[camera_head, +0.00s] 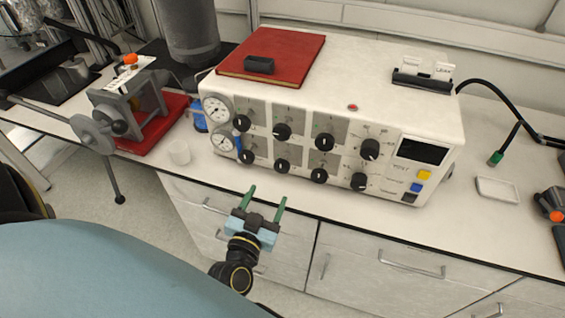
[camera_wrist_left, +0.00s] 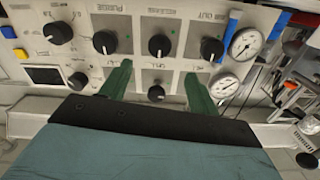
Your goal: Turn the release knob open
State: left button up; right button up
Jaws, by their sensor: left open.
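The white control box (camera_head: 345,75) stands on the bench and carries two rows of black knobs on its front panel. My left gripper (camera_head: 266,197) is open and empty, in front of and below the panel's left part. In the left wrist view its green fingers (camera_wrist_left: 158,70) point at the panel. One black knob (camera_wrist_left: 156,93) shows between the fingers and another (camera_wrist_left: 158,45) just beyond the tips. The fingers hide part of the panel. My right gripper is not in view.
Two round gauges (camera_head: 217,108) sit at the panel's left end. A red book (camera_head: 290,50) lies on the box. A small white cup (camera_head: 179,152) and a clamp device on a red base (camera_head: 150,140) stand to the left. A white dish (camera_head: 497,189) lies to the right.

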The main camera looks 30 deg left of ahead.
aim_at(281, 168)
pick_arm(q)
jog(key=x, duration=1.2)
jog(key=shift+w, duration=0.15)
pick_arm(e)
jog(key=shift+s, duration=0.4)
pick_arm(q)
jog(key=c, duration=1)
jog(key=shift+o, duration=0.2)
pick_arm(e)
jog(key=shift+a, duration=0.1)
